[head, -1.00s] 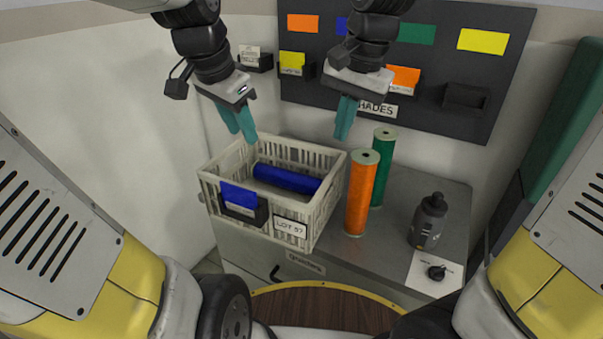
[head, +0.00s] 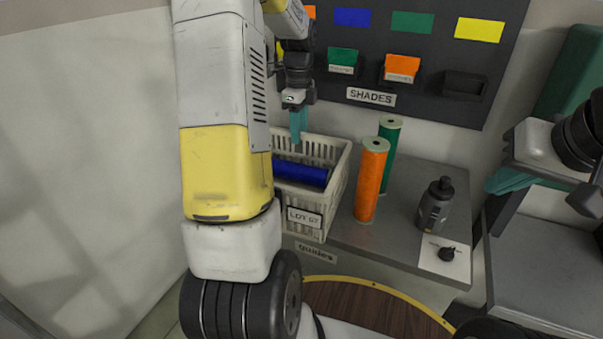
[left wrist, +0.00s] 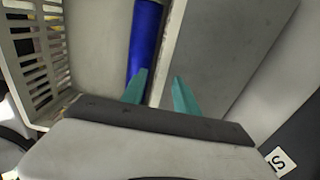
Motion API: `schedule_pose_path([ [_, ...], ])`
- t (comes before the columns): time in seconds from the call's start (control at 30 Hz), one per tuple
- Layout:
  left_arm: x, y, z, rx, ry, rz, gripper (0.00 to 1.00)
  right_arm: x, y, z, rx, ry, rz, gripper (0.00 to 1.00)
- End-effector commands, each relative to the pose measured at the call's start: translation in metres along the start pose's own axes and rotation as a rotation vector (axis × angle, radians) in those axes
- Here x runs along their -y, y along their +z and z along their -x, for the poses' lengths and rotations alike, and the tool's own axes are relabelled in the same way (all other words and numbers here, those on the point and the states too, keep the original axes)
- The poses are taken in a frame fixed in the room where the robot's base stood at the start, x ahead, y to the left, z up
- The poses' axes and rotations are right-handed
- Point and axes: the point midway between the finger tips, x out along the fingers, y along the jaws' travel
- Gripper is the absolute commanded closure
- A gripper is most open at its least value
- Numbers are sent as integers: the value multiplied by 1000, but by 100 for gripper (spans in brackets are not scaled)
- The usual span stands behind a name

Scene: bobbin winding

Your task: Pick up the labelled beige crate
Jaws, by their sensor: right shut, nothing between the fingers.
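The beige slatted crate (head: 339,182) stands on the grey cabinet top, its left part hidden behind my left arm. A white label (head: 304,217) is on its front, and a blue roll (head: 303,173) lies inside. My left gripper (head: 298,126) points down at the crate's far side. In the left wrist view its two teal fingers (left wrist: 160,92) are apart, with the blue roll (left wrist: 145,40) and a crate wall just beyond them; I cannot tell whether they touch the wall. My right gripper (head: 508,181) is shut and empty at the far right, away from the crate.
An orange roll (head: 370,182) and a green roll (head: 389,155) stand upright just right of the crate. A dark board (head: 430,55) with cards and small bins is behind.

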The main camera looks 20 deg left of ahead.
Motion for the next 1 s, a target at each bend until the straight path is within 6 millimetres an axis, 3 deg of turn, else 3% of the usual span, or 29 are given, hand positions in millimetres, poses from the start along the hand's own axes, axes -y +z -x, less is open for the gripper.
schedule_pose_path([
  [0.2, 0, -1, -33, 0, 3, 0, 64, 0, 0, 0, 0, 0, -1, 100],
  [0.53, 1, -1, -42, 0, -1, 1, 64, 0, 0, 0, 1, 0, -1, 100],
  [0.73, 1, -1, -42, 0, -1, 1, 100, 0, 0, 0, 1, 0, -1, 100],
  [1.0, 1, -1, -41, 0, -1, 1, 100, 0, 0, 0, 1, 0, -1, 100],
])
